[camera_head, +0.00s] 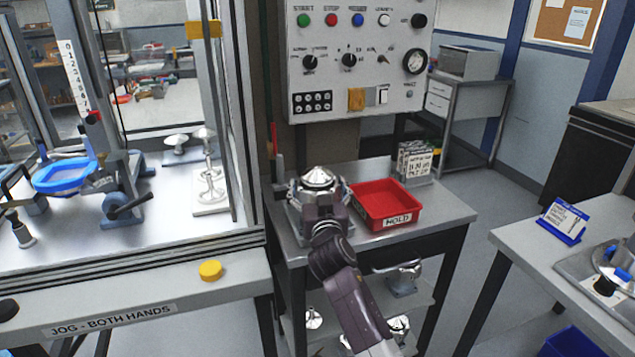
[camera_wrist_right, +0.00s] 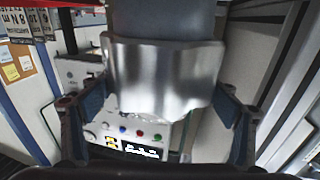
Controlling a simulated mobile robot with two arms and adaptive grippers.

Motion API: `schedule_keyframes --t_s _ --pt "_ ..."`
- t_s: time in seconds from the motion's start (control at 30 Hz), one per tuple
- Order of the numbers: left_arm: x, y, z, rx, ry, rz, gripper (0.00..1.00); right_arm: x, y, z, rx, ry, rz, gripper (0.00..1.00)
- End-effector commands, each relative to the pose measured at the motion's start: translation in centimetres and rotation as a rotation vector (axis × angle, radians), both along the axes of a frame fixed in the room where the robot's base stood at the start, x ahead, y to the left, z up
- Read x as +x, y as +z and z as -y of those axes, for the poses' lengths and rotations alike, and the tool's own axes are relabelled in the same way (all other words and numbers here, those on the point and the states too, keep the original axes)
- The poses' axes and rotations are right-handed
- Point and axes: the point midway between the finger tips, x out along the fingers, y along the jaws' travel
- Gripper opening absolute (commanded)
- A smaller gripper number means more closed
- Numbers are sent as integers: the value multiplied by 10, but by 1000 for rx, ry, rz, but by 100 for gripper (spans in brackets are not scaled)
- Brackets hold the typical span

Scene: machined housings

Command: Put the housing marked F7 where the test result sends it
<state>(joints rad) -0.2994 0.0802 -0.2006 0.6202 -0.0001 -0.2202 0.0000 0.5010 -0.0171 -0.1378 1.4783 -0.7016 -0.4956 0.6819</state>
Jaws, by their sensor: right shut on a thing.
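A shiny metal housing (camera_head: 318,178) with a conical top is at the left of the small metal side table. My right gripper (camera_head: 319,193) reaches it from the front and is shut on it. In the right wrist view the housing (camera_wrist_right: 162,78) fills the space between the two fingers, one on each side. No F7 mark can be read on it. Whether the housing touches the tabletop is hidden by my arm. A red tray labelled HOLD (camera_head: 408,220) stands right of the housing and is empty. My left gripper is out of view.
A control panel (camera_head: 360,50) hangs behind the side table (camera_head: 445,212). The glazed test cell (camera_head: 110,225) is left. Another table (camera_head: 540,258) at right bears a blue sign (camera_head: 563,221). More metal parts (camera_head: 402,280) sit below.

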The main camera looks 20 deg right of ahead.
Motion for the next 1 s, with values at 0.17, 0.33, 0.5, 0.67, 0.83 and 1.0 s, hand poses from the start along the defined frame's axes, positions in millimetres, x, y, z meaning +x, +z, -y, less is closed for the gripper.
schedule_keyframes --t_s 0.17,0.33,0.5,0.67,0.83,1.0 --pt "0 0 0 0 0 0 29 0 0 0 0 0 -1 99" --pt "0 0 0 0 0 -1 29 0 0 0 0 0 -1 99" --pt "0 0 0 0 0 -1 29 -2 0 0 0 0 -1 99" --pt "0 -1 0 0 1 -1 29 -15 -1 -3 1 0 0 99" --pt "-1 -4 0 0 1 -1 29 -44 -3 -9 1 1 -1 99" --pt "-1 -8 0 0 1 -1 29 -77 -4 -15 2 1 -1 99"
